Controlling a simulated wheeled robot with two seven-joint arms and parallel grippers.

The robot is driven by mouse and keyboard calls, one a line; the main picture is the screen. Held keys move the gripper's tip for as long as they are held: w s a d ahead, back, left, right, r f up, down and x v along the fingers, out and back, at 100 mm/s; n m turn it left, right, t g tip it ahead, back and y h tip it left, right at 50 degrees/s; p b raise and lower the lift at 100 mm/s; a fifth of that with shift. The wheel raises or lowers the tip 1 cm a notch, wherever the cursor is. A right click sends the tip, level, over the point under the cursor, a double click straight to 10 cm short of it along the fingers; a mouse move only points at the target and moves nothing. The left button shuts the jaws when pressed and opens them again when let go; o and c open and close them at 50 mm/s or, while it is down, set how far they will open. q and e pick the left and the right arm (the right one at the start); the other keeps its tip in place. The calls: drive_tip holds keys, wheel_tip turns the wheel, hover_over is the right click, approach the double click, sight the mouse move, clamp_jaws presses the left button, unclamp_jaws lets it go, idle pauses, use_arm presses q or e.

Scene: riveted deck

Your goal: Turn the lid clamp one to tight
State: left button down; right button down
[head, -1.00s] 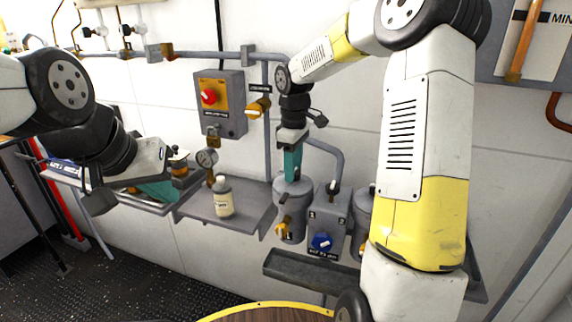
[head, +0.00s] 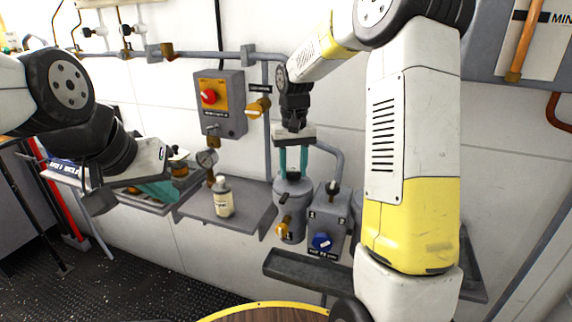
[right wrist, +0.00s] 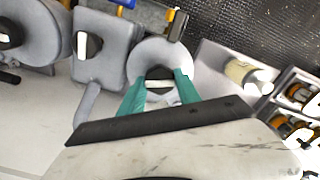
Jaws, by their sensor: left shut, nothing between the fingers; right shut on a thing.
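Lid clamp one is a dark knob with a pale bar, on top of the grey pot left of the selector box. It shows in the right wrist view (right wrist: 158,84). My right gripper (head: 293,177) points down over this pot (head: 291,210), with its teal fingers on either side of the clamp, shut on it. In the head view the fingers partly hide the clamp. My left gripper (head: 160,192) is shut and empty, off to the left, away from the pot.
A grey selector box (head: 329,215) with a blue knob stands right of the pot. A second lidded pot (right wrist: 25,35) is mostly hidden by my right arm in the head view. A bottle (head: 222,198) stands on the shelf to the left. A trough (head: 300,268) juts out below.

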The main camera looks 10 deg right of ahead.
sight(293, 170)
drive_tip(key=shift+m, duration=1.9)
drive_tip(key=shift+r, duration=0.1)
drive_tip(key=c, duration=0.9)
unclamp_jaws()
drive_tip(key=shift+o, duration=0.2)
wheel_tip(293, 170, up, 7)
drive_tip(key=shift+f, duration=0.1)
drive_tip(key=shift+r, duration=0.45)
